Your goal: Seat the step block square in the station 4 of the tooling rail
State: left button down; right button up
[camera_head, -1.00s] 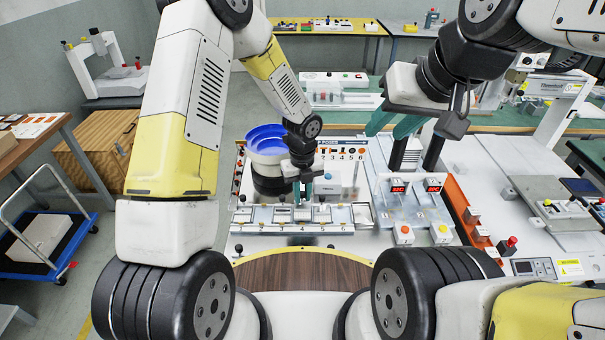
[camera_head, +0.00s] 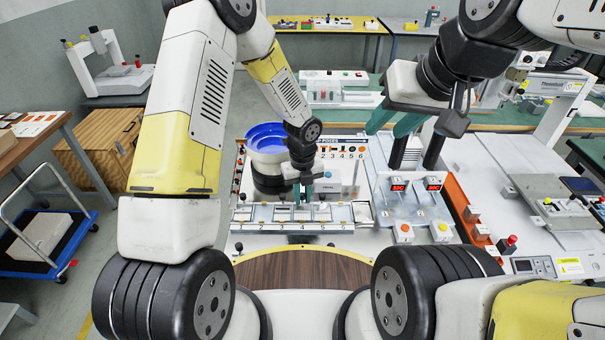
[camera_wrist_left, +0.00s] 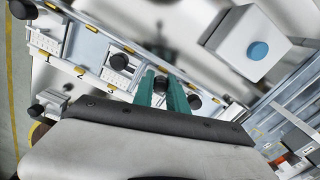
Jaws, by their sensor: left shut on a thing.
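The tooling rail (camera_head: 270,228) runs left to right in front of me, with numbered stations along its front edge. In the left wrist view the rail (camera_wrist_left: 95,82) crosses diagonally, with pale blocks in its lower-numbered stations. My left gripper (camera_head: 303,196) points down over the rail, just above the label 4. Its teal fingers also show in the left wrist view (camera_wrist_left: 161,93), close together and reaching down to the rail. They are shut on the step block, which is mostly hidden by the fingers; I cannot tell whether it sits square. My right gripper (camera_head: 396,122) is open, empty, and raised at the right.
A blue bowl feeder (camera_head: 266,140) stands behind the rail. A pale box with a blue button (camera_wrist_left: 248,42) is close beside the left gripper. Two units with red displays (camera_head: 398,187) stand to the right. Black knobs line the rail.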

aim_at(302, 194)
pick_arm(q)
jog(key=c, duration=1.3)
grip_release()
jog(key=shift+o, duration=0.2)
notch_tip(302, 194, up, 8)
jog(key=shift+f, duration=0.1)
